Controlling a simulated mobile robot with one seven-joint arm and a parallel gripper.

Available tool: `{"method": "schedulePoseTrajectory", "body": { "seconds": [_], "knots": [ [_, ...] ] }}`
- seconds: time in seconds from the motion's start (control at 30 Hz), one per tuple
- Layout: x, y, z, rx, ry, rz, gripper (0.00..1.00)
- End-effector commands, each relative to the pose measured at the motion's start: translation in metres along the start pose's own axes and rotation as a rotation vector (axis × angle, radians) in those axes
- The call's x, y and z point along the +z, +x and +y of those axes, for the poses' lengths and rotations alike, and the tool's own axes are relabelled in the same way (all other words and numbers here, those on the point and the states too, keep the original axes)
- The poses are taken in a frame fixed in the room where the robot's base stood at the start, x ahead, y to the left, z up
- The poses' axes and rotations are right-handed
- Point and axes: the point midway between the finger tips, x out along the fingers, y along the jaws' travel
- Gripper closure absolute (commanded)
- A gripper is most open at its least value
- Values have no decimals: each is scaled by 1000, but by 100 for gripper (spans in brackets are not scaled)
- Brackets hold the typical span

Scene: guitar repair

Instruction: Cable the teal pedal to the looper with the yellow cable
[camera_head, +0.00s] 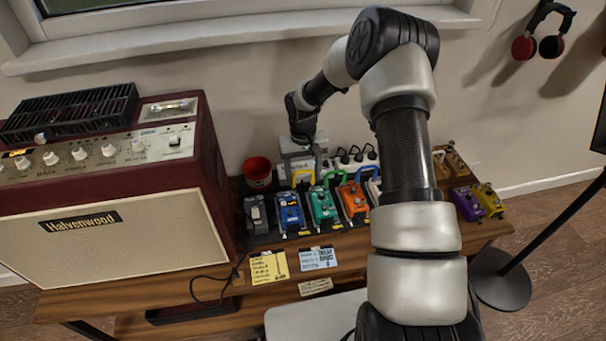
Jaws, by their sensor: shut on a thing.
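The teal pedal (322,206) stands in a row on the dark board, between a blue pedal (290,213) and an orange pedal (353,199). The yellow cable (302,172) shows as a short arch behind the blue and teal pedals. My gripper (302,178) points down over it and is shut on it. The fingertips and the cable's plugs are too small to make out, so I cannot tell whether either end sits in a jack. The labels are unreadable, and I cannot tell which pedal is the looper.
A grey pedal (256,213) stands at the row's left end. A red cup (257,171), a power strip (354,158) and the large amplifier (110,235) are close by. My arm covers the row's right end.

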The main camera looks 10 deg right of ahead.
Motion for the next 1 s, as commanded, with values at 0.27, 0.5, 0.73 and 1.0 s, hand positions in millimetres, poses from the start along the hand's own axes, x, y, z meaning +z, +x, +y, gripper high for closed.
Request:
{"method": "schedulePoseTrajectory", "body": {
  "seconds": [0.27, 0.5, 0.73, 1.0],
  "knots": [
    [0, 3, 0, 0, 0, 0, 65],
    [0, 8, 0, 0, 0, 0, 65],
    [0, 12, 0, 0, -1, 0, 65],
    [0, 17, 0, 0, -1, 0, 65]
  ]
}}
